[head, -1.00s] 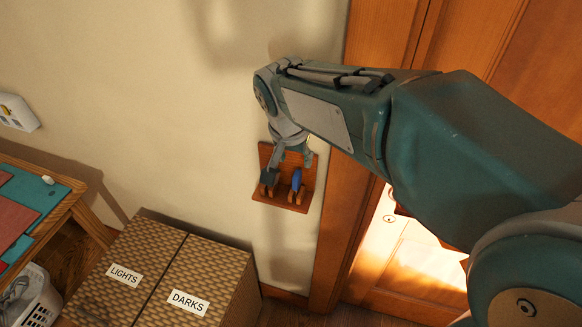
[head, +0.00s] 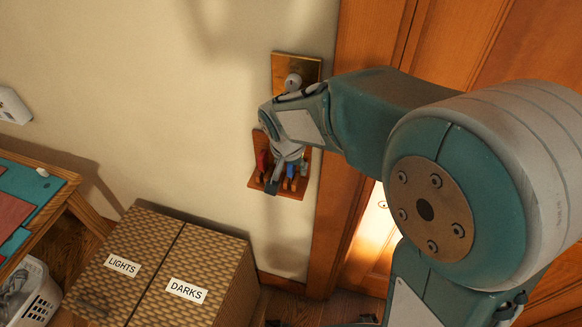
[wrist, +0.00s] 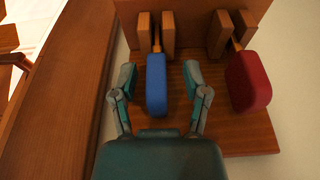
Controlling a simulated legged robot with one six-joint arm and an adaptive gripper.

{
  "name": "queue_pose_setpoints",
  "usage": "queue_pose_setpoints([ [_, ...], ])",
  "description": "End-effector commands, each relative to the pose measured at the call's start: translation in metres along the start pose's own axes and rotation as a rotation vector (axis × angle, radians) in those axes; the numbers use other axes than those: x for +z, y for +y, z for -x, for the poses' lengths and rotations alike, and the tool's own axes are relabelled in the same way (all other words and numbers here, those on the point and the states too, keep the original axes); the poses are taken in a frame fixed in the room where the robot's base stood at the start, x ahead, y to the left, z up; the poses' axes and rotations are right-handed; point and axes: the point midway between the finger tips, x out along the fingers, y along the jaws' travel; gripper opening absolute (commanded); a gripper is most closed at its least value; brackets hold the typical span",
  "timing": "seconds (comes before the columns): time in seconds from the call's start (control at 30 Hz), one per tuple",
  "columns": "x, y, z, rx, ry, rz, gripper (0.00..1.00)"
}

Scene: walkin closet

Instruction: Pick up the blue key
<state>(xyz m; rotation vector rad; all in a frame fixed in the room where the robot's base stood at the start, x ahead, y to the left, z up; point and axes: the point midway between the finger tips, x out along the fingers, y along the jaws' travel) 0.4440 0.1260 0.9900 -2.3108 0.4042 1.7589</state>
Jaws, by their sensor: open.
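In the wrist view, my gripper (wrist: 158,78) is open, with one finger on each side of the blue head and gaps between. In the head view, my gripper (head: 283,178) is in front of the rack (head: 257,143) and partly covers the blue key (head: 290,170).
A red key (wrist: 248,80) hangs in the slot to the right of the blue key in the wrist view. A door frame (head: 340,150) stands close to the rack. A wicker hamper (head: 165,265) is below, and a table (head: 62,188) is at left.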

Motion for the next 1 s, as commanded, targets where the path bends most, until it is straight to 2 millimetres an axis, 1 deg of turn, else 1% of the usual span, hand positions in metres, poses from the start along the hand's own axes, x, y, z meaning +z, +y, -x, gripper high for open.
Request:
queue_pose_setpoints([
  [0.07, 0.0, 0.0, 0.0, 0.0, 0.0, 0.0, 0.6],
  [0.1, 0.0, 0.0, 0.0, 0.0, 0.0, 0.0, 0.42],
  [0.17, 0.0, 0.0, 0.0, 0.0, 0.0, 0.0, 0.15],
  [0.2, 0.0, 0.0, 0.0, 0.0, 0.0, 0.0, 0.0],
  [0.53, 0.0, -0.001, 0.0, 0.001, 0.0, 0.0, 0.0],
  [0.67, -0.001, -0.001, 0.003, 0.0, 0.001, 0.0, 0.0],
  [0.77, -0.003, -0.001, 0.01, -0.001, 0.003, -0.001, 0.0],
  [0.87, -0.007, -0.001, 0.023, -0.001, 0.004, -0.001, 0.0],
  [0.93, -0.009, 0.0, 0.035, -0.001, 0.005, -0.002, 0.0],
  [1.0, -0.003, 0.005, 0.046, -0.001, 0.004, -0.002, 0.0],
])
